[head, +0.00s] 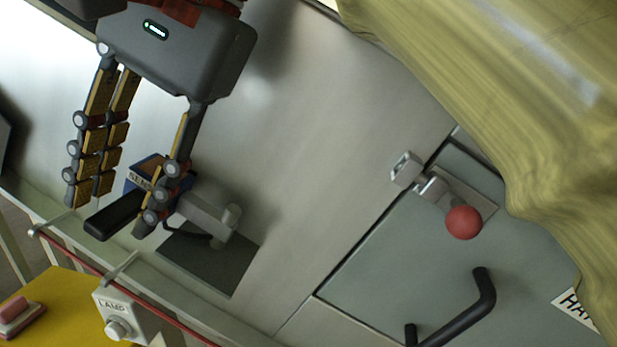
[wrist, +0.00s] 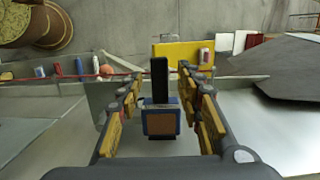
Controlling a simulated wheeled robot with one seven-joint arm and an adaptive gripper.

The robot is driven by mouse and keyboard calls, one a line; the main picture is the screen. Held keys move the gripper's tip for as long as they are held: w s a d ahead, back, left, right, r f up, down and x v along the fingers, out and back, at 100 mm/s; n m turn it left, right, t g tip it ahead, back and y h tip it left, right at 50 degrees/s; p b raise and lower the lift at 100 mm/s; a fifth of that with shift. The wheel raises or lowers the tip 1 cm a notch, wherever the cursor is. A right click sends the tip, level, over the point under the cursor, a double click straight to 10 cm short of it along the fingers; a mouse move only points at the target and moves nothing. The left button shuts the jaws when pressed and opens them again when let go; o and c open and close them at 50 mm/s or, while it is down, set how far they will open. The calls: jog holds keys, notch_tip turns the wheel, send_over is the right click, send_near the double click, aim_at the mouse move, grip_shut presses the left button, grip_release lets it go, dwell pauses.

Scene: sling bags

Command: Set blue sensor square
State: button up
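The blue sensor square (head: 146,169) has a brown face and a partly hidden label in the head view. In the wrist view the sensor (wrist: 160,122) sits between my fingers, with a black bar (wrist: 160,78) rising behind it. That black bar (head: 114,214) also shows in the head view, below the fingertips. My gripper (head: 113,200) is open, with its fingers on either side of the sensor. One finger hides part of the sensor and the grey bracket (head: 208,213) beside it. In the wrist view my gripper (wrist: 160,85) shows gaps beside the sensor; contact is not clear.
A dark plate (head: 215,262) lies beside the bracket. A red rail (head: 110,278) runs along the panel edge, near a lamp box (head: 120,318) and a yellow surface (head: 65,300). A latch with a red knob (head: 463,222) and a black handle (head: 470,305) are right. Yellowish cloth (head: 530,120) covers the upper right.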

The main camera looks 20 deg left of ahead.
jog(key=shift+w+d+r, duration=0.35)
jog(key=shift+d+r, duration=0.35)
jog(key=shift+r, duration=0.1)
jog(key=w+d, duration=0.1)
jog(key=d, duration=0.2)
jog(key=w+d, duration=0.1)
jog(key=d, duration=0.3)
jog(key=w+d, duration=0.1)
jog(key=d, duration=0.3)
jog(key=shift+w, duration=0.25)
jog(key=shift+a, duration=0.1)
jog(key=shift+f, duration=0.1)
